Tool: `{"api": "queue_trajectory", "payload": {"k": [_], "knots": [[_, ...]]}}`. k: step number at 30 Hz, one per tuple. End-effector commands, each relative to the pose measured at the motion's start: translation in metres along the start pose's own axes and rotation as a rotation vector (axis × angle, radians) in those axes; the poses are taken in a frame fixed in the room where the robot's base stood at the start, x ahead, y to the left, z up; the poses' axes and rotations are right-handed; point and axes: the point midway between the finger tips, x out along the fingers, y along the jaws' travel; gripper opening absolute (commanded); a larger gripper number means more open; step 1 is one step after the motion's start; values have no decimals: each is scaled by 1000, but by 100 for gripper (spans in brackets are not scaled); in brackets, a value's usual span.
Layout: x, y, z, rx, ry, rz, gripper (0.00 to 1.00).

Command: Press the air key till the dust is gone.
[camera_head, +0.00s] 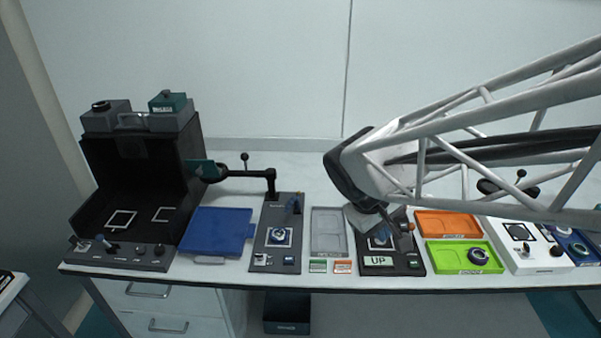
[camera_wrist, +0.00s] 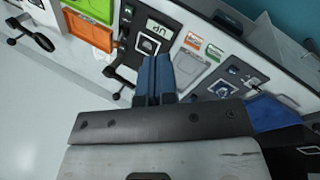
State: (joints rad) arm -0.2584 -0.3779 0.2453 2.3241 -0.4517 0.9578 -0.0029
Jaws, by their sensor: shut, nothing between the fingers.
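My gripper (camera_head: 383,228) reaches down from the right over a black station (camera_head: 402,268) whose display (camera_head: 378,261) reads "UP". In the wrist view, my blue fingers (camera_wrist: 155,60) are together and empty, in front of the station's white-outlined square (camera_wrist: 148,45). The hand hides part of that station in the head view. I cannot tell whether the fingertips touch it. A similar black station (camera_head: 262,232) to the left carries a round blue-and-white part (camera_head: 279,236) on a square, with small keys at its front. I cannot tell which key is the air key, and no dust can be made out.
A grey tray (camera_head: 328,212) lies between the stations. A blue tray (camera_head: 249,222) and a black booth (camera_head: 84,222) stand left. An orange tray (camera_head: 446,217), a green tray (camera_head: 436,250) and a white panel (camera_head: 551,262) stand right. A black arm (camera_head: 245,172) overhangs behind the left station.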

Motion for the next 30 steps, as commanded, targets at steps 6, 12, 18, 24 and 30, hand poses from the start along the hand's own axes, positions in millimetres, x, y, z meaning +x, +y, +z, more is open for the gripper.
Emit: {"api": "queue_trajectory", "payload": {"k": [6,12,18,24,30], "knots": [[15,-15,-45,-164,-31,84,0],[28,-32,-85,-311,-50,164,0],[42,-56,-126,-459,-64,245,0],[57,-86,-165,-608,-72,329,0],[70,-116,-198,-735,-73,403,0]]}}
